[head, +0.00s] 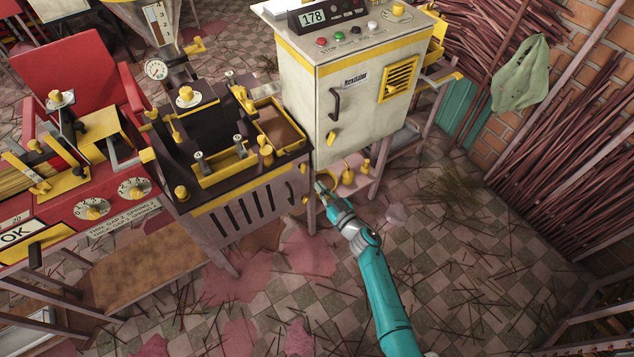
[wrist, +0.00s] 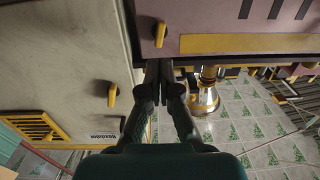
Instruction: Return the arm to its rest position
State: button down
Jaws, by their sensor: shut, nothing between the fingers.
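My teal arm reaches up from the bottom of the head view, and my gripper (head: 321,187) is at its end, low between the dark extruder machine (head: 245,205) and the cream control cabinet (head: 345,110). In the wrist view my gripper (wrist: 166,75) is shut and empty, its dark fingers together. The fingertips are close to the cabinet's side and the machine's edge; I cannot tell whether they touch. The cabinet (wrist: 60,65) fills the left of the wrist view, with a yellow knob (wrist: 112,95) on it.
A low pink shelf (head: 352,183) with small brass fittings is beside my gripper. A red machine (head: 90,205) stands at the left. Bundles of incense sticks (head: 570,150) lean at the right. The tiled floor (head: 470,260) right of my arm is open, with scattered sticks.

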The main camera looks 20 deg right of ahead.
jog(key=v, duration=0.6)
jog(key=shift+s, duration=0.45)
jog(key=shift+s, duration=0.1)
jog(key=s+r+m+h, duration=0.1)
jog(key=s+r+h, duration=0.15)
jog(key=s, duration=1.15)
jog(key=s+r+m+h, duration=0.2)
jog(key=s+r, duration=0.1)
jog(key=s, duration=1)
jog(key=s+r+m+g+h, duration=0.1)
jog(key=s+r+g, duration=0.1)
jog(key=s+r, duration=1.4)
jog(key=shift+s+d+h, duration=0.3)
jog(key=shift+s+h, duration=0.05)
jog(key=shift+s, duration=0.75)
jog(key=c, duration=1.9)
grip_release()
